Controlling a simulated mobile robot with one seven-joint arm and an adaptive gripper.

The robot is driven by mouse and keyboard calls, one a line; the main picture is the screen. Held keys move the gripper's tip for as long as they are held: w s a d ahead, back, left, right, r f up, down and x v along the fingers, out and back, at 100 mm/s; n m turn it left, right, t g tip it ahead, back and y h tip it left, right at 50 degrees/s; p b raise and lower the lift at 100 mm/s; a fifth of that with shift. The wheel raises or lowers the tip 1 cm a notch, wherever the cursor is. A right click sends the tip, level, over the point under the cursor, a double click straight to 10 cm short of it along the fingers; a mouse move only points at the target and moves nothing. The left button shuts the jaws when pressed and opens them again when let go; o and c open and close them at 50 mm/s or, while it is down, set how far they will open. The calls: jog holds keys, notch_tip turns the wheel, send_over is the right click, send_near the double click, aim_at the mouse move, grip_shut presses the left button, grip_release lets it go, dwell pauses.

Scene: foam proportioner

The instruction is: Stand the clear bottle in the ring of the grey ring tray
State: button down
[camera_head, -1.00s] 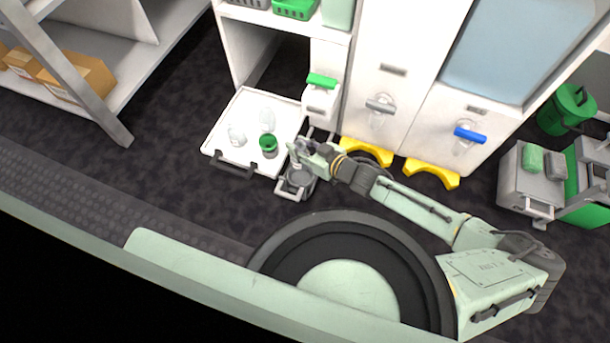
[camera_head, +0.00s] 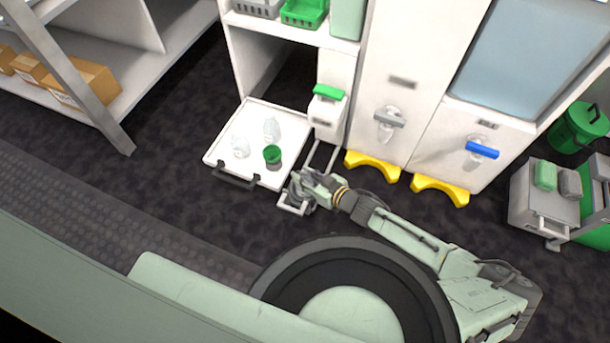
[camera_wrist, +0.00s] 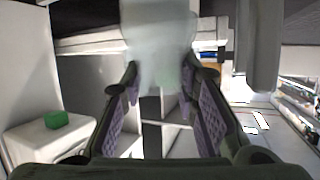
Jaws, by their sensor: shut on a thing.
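In the wrist view, a pale translucent thing, which looks like the clear bottle (camera_wrist: 160,45), is between the purple-padded fingers (camera_wrist: 163,110). My gripper is shut on it.
Yellow floor brackets (camera_head: 372,166) are at right. Dark floor in front is open.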

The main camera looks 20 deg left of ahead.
jog(key=shift+f, duration=0.3)
jog(key=c, duration=1.2)
grip_release()
jog(key=shift+c, duration=0.2)
jog(key=shift+d+r, duration=0.2)
jog(key=shift+r, duration=0.3)
jog(key=p+v, duration=0.5)
jog(key=v, duration=0.6)
jog(key=shift+s+d, duration=0.2)
